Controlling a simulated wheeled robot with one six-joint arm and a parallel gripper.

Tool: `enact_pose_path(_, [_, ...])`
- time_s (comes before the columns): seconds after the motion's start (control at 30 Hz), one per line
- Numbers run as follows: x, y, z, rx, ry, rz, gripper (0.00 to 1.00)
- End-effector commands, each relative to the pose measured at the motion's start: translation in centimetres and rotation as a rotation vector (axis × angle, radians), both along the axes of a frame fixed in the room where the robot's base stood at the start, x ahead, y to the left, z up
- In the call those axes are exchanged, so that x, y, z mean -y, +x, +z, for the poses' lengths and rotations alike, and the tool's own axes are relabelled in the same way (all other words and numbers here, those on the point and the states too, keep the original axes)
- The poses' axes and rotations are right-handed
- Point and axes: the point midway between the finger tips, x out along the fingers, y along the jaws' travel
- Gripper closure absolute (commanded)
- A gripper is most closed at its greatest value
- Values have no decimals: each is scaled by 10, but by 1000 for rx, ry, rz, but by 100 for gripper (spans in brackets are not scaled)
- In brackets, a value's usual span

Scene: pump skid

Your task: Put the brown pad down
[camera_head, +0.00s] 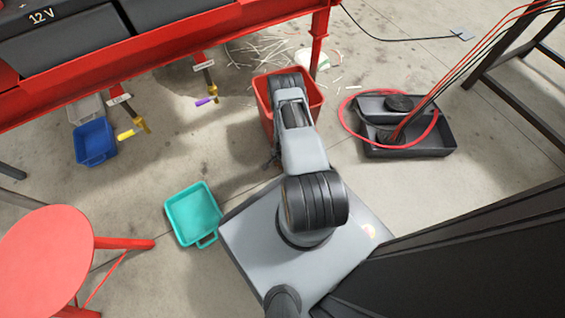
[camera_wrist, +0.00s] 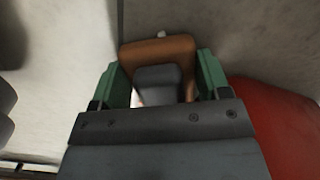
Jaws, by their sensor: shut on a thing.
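The brown pad (camera_wrist: 158,48) shows in the wrist view between the two green fingers of my gripper (camera_wrist: 160,62). The fingers press on its left and right sides, so my gripper is shut on it. The lower middle of the pad is partly covered by a dark grey part of my gripper. Pale floor lies beyond it, and I cannot tell how high the pad is held. In the head view my own arm hides both the pad and the gripper, near the red bin (camera_head: 314,95).
A red surface (camera_wrist: 290,125) is close on the right in the wrist view. Head view: a teal tray (camera_head: 178,226), blue bin (camera_head: 95,158), black tray (camera_head: 435,148) with red hose, red stool (camera_head: 40,262) and red bench (camera_head: 180,48).

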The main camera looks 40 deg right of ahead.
Motion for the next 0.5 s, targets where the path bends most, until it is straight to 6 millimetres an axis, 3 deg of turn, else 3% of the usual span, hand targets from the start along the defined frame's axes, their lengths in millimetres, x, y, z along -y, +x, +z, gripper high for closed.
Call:
enact_pose_path(0.3, [1, 0, -2, 1, -1, -2, 49])
enact_pose_path(0.33, [1, 0, -1, 1, -1, -2, 27])
enact_pose_path(0.5, [1, 0, -1, 1, -1, -2, 11])
